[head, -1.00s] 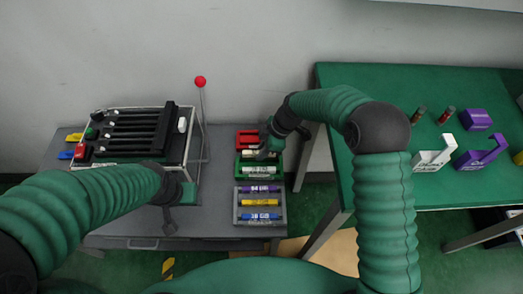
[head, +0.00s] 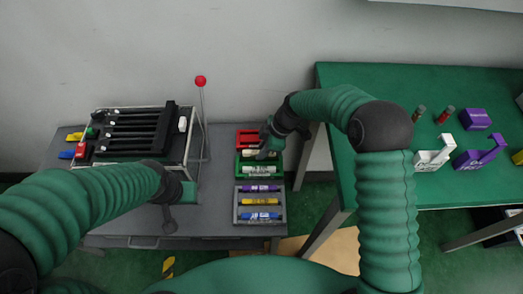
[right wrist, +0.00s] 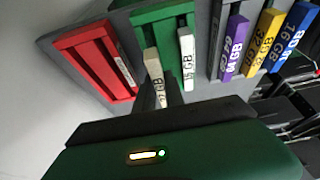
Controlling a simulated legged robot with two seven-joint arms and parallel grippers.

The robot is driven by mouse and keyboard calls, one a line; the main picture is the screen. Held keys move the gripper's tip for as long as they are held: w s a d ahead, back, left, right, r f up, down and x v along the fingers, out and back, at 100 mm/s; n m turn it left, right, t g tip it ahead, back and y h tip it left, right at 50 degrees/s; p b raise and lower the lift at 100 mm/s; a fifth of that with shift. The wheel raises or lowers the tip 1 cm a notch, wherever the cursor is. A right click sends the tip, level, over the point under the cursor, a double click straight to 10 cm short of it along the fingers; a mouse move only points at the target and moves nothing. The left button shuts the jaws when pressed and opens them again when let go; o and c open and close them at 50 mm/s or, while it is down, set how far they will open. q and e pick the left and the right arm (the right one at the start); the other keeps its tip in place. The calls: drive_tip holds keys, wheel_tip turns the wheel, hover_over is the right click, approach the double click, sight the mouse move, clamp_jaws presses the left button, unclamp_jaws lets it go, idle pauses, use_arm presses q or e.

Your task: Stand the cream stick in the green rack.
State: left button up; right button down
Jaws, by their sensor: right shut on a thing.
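The cream stick (right wrist: 153,75) is between the fingers of my right gripper (right wrist: 160,100), which is shut on it. Its far end is at the green rack (right wrist: 160,14), beside a white stick (right wrist: 187,58) standing there. I cannot tell whether the cream stick is fully seated in its slot. In the head view the right gripper (head: 264,153) is over the green rack (head: 239,172) and partly covers the cream stick (head: 248,152). My left gripper (head: 169,216) hangs over the grey table, away from the racks; its jaws are too small and dark to read.
A red rack (right wrist: 70,42) is on one side of the green rack. A grey rack (head: 238,216) with purple, yellow and blue sticks is on the other. A lever box (head: 140,137) and red-knobbed lever (head: 201,82) stand left. A green table (head: 350,85) stands right.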

idle(0.4)
drive_tip(key=shift+f+b, duration=0.55)
drive_tip(key=shift+f, duration=0.55)
drive_tip(key=c, duration=1.3)
unclamp_jaws()
drive_tip(key=shift+c, duration=0.2)
drive_tip(key=p+v, duration=0.2)
drive_tip(key=v, duration=0.4)
drive_tip(key=shift+d+r, duration=0.15)
drive_tip(key=shift+r, duration=0.15)
drive_tip(key=shift+d+r, duration=0.2)
drive_tip(key=shift+r, duration=0.15)
